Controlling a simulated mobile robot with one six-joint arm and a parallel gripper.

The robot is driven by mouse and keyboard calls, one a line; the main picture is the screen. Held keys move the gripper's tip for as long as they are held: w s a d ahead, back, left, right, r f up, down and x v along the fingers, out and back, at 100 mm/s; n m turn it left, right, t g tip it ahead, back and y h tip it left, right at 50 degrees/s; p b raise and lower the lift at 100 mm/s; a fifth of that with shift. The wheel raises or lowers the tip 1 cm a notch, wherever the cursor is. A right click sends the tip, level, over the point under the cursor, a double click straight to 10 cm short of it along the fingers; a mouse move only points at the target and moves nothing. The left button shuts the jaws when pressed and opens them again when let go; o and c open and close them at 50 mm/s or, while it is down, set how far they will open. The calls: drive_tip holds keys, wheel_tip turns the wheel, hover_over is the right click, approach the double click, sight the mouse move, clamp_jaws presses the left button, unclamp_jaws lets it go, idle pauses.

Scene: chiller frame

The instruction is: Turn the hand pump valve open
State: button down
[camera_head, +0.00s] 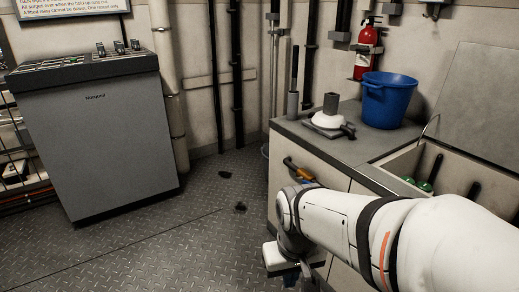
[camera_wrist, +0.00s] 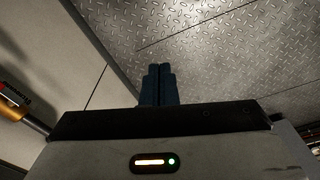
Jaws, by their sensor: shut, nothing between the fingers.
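On the counter (camera_head: 361,146) in the head view stands a pump-like unit (camera_head: 327,120) with a white domed base, a dark grey block on top and a small dark part at its right. An upright dark rod (camera_head: 293,78) with a grey sleeve stands beside it. I cannot tell which part is the valve. A yellow-orange handle (camera_head: 297,168) sits on the cabinet front below; an orange lettered part (camera_wrist: 14,106) shows at the left of the wrist view. My gripper (camera_wrist: 158,68) is shut and empty, pointing over the floor. In the head view it is low by the cabinet, partly cut off.
A blue bucket (camera_head: 388,100) stands on the counter, with a red fire extinguisher (camera_head: 366,50) on the wall behind. An open bin (camera_head: 400,164) holds green-tipped tools at right. A grey console (camera_head: 97,140) stands at left. The tread-plate floor (camera_head: 215,225) between is mostly clear.

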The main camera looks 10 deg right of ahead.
drive_tip(key=w+d+r+p, duration=0.2)
drive_tip(key=w+r+p, duration=0.6)
wheel_tip(320, 180, up, 4)
drive_tip(key=n+p, duration=0.4)
drive_tip(key=p, duration=1.9)
hover_over(312, 183)
drive_tip(key=shift+t+y, duration=0.3)
drive_tip(key=f, duration=1.1)
drive_tip(key=shift+w+f+b, duration=0.3)
drive_tip(key=shift+w+b, duration=0.05)
drive_tip(key=shift+b, duration=0.05)
drive_tip(key=shift+s+d+f, duration=0.1)
drive_tip(key=shift+s+f, duration=0.05)
drive_tip(key=shift+f, duration=0.45)
